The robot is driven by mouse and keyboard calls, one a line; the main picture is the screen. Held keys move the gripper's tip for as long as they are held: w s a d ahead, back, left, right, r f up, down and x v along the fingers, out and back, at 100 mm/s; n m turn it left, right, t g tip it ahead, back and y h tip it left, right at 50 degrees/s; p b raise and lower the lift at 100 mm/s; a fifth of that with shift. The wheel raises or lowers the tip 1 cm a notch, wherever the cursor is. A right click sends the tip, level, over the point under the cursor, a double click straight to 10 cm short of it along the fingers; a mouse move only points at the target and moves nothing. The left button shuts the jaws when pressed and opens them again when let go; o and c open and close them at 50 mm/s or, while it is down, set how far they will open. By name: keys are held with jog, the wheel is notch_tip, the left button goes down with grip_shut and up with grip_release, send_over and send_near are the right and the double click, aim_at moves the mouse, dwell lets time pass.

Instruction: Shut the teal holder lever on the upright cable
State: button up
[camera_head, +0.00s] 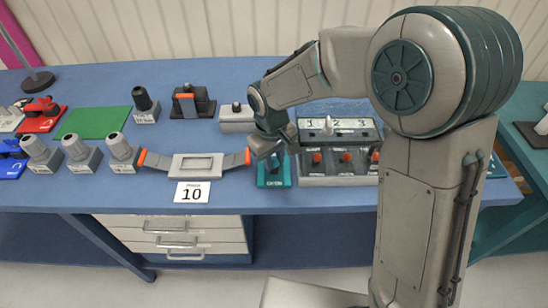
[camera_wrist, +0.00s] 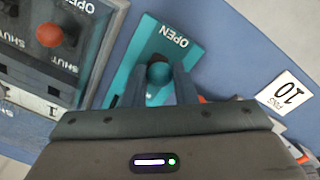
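The teal holder (camera_head: 274,179) lies on the blue bench below my gripper in the head view. In the wrist view its teal plate (camera_wrist: 135,69) shows the word OPEN at one end. My gripper (camera_head: 268,148) hides much of the holder in the head view. I cannot make out an upright cable in it.
A grey panel with red knobs (camera_head: 346,157) stands close to the right of the holder. To its left are a grey piece with orange-tipped arms (camera_head: 197,166) and a card reading 10 (camera_head: 192,192). Grey blocks (camera_head: 238,118) stand behind. A green mat (camera_head: 97,122) lies clear.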

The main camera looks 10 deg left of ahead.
jog(key=shift+r, duration=0.1)
jog(key=shift+w+r+g+p, duration=0.25)
jog(key=shift+g+p, duration=0.15)
jog(key=shift+p, duration=0.55)
jog(key=shift+w+a+r+g+h+p, duration=0.15)
jog(key=shift+w+g+h+p, duration=0.2)
jog(key=shift+g+p, duration=0.45)
jog(key=shift+w+a+f+g+h+p, duration=0.2)
jog(key=shift+w+g+p, duration=0.35)
jog(key=shift+g+p, duration=0.35)
jog(key=shift+w+a+f+g+h+p, duration=0.15)
jog(key=shift+w+g+p, duration=0.45)
jog(key=shift+p, duration=0.45)
jog(key=shift+s+d, duration=0.1)
jog(key=o, duration=1)
jog(key=shift+r, duration=0.1)
